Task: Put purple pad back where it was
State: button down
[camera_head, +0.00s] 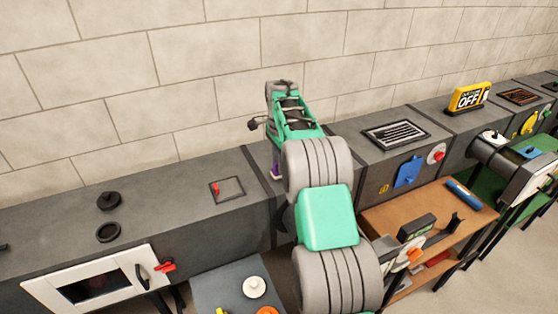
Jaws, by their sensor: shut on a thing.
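My arm, with green and grey ribbed links, reaches from the bottom of the view up to the grey duct. My gripper (276,160) points down at the duct's front edge, mostly hidden behind my own arm. A small bit of the purple pad (276,172) shows at its lower end, beside the ribbed link. The gripper is shut on the pad. Most of the pad and its contact with the duct are hidden.
On the duct to the left are a red-handled hatch (228,189), a black cap (109,200) and a black ring (107,232). A wooden bench (385,217) stands in front.

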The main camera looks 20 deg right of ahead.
jog(key=shift+f, duration=0.25)
jog(key=c, duration=1)
grip_release()
notch_tip(320, 180, up, 13)
jog(key=s+a+r+n+t, duration=0.2)
jog(key=s+a+r+n, duration=0.2)
jog(key=s+a+n, duration=0.5)
jog(key=s+a+f+n, duration=0.2)
jog(key=s+f+n, duration=0.1)
jog(key=s, duration=0.3)
jog(key=s+a+f+n+t, duration=0.1)
jog(key=s+a+f+n, duration=0.2)
jog(key=s, duration=0.4)
jog(key=s+a+f+n+t, duration=0.1)
jog(key=s+a+f+n, duration=0.1)
jog(key=s, duration=0.5)
jog(key=shift+a+f+n, duration=0.2)
jog(key=shift+f+n, duration=0.05)
jog(key=shift+f, duration=0.35)
jog(key=shift+a+f+n, duration=0.2)
jog(key=shift+f+n, duration=0.05)
jog(key=shift+f, duration=0.3)
